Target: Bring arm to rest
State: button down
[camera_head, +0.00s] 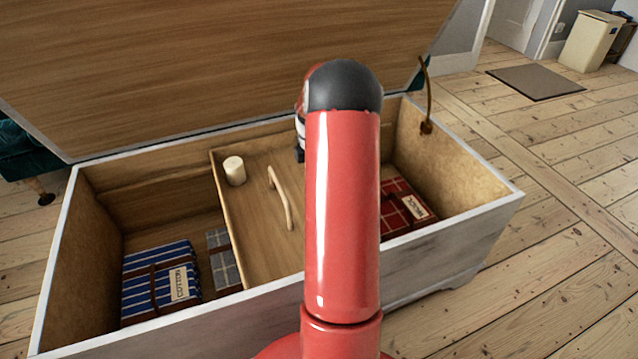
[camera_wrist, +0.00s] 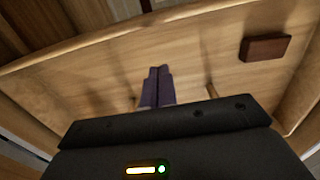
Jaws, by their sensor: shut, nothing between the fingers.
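My gripper (camera_wrist: 160,72) shows in the wrist view with its two dark purple fingers together and nothing between them. I cannot tell how far the fingertips are from the wood. In the head view my red arm reaches over the open chest and hides the gripper. The tray (camera_head: 258,248) with its curved handle (camera_head: 280,198) lies left of the arm.
The white-edged chest (camera_head: 440,243) has its lid (camera_head: 220,60) raised. A cream cylinder (camera_head: 234,170) stands on the tray; a brown block (camera_wrist: 265,47) shows in the wrist view. A blue striped bundle (camera_head: 160,283), grey one (camera_head: 223,260) and red one (camera_head: 400,205) lie inside.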

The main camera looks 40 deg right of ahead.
notch_tip(320, 180, up, 5)
jog(key=shift+r, duration=0.1)
